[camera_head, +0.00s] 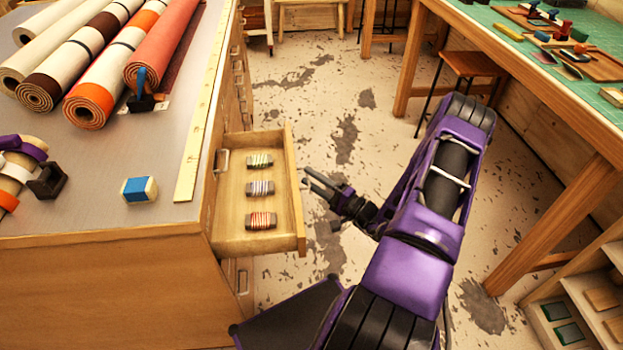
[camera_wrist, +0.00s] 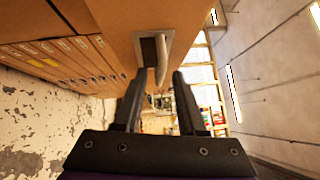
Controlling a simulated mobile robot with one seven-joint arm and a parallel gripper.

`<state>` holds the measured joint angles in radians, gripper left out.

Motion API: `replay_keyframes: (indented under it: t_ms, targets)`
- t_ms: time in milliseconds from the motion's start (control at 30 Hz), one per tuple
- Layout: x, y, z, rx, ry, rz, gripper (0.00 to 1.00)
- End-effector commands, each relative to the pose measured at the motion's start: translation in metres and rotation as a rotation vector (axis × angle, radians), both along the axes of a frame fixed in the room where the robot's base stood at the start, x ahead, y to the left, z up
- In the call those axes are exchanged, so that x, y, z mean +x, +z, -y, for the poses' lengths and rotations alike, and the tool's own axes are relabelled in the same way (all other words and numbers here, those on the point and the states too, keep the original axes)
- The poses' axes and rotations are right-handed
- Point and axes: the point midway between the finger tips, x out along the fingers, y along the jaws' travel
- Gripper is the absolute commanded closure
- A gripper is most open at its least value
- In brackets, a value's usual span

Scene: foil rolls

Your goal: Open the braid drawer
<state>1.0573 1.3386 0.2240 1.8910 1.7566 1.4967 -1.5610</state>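The braid drawer (camera_head: 232,236) stands pulled out of the wooden cabinet in the head view. Three small wound braids, one green and white (camera_head: 260,160), one blue-grey (camera_head: 260,188) and one red and white (camera_head: 261,221), lie in a row inside it. My gripper (camera_head: 307,178) is just right of the drawer front, over the floor. In the wrist view the metal handle (camera_wrist: 161,62) on a wooden front lies ahead of my gripper (camera_wrist: 158,84), in line with the gap between the fingers. The fingers are apart, with nothing clamped between them.
The cabinet top (camera_head: 110,215) holds several rolls, a ruler (camera_head: 201,110) and a blue and white block (camera_head: 139,189). More labelled drawers (camera_wrist: 60,55) show in the wrist view. A green-topped workbench (camera_head: 520,60) and a stool (camera_head: 472,64) stand right. The floor between is clear.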

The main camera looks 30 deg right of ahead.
Motion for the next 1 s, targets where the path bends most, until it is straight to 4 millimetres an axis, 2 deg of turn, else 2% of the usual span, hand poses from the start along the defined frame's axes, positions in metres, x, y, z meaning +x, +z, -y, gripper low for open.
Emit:
replay_keyframes:
  t_ms: [167, 500, 700, 833, 1000]
  targets:
    - [-0.022, -0.003, 0.01, 0.002, -0.004, -0.002, 0.6]
    - [-0.098, -0.014, 0.041, 0.0, -0.005, -0.003, 0.6]
    - [-0.136, -0.019, 0.055, 0.001, -0.003, -0.002, 0.6]
    - [-0.15, -0.021, 0.061, 0.001, -0.001, -0.001, 0.6]
    - [-0.158, -0.022, 0.064, 0.001, -0.001, -0.001, 0.6]
